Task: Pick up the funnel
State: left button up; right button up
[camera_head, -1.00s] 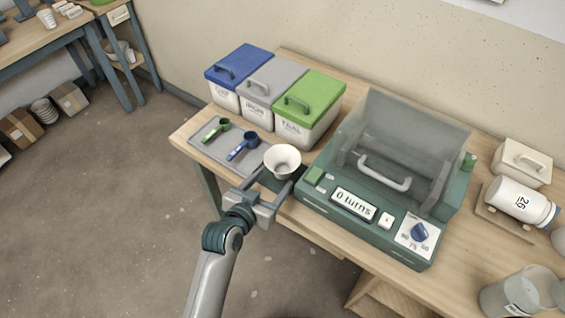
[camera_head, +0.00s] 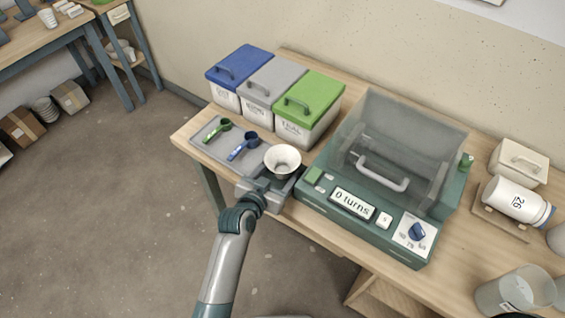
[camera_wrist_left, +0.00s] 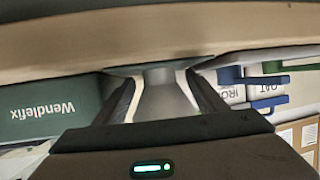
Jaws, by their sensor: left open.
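The white funnel (camera_head: 283,160) stands near the front edge of the table, between the scoop tray and the green machine, with its wide mouth upward. In the left wrist view the funnel (camera_wrist_left: 163,95) shows between the two fingers. My left gripper (camera_head: 274,180) is open and low at the funnel, with one finger on each side of it. In the left wrist view my left gripper (camera_wrist_left: 163,98) shows dark fingers beside the funnel. Whether they touch it I cannot tell. My right gripper is not in view.
A grey tray (camera_head: 205,133) with a green scoop and a blue scoop lies to the left. Blue, grey and green lidded buckets (camera_head: 310,105) stand behind. The green machine (camera_head: 375,225) reading "0 turns" stands close on the right. A white jar (camera_head: 515,200) lies at far right.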

pick_arm(q)
jog(key=shift+c, duration=0.6)
jog(key=c, duration=1.1)
jog(key=shift+c, duration=0.2)
jog(key=shift+r, duration=0.15)
notch_tip(320, 180, up, 10)
jog(key=shift+f+b, duration=0.1)
jog(key=shift+b, duration=0.45)
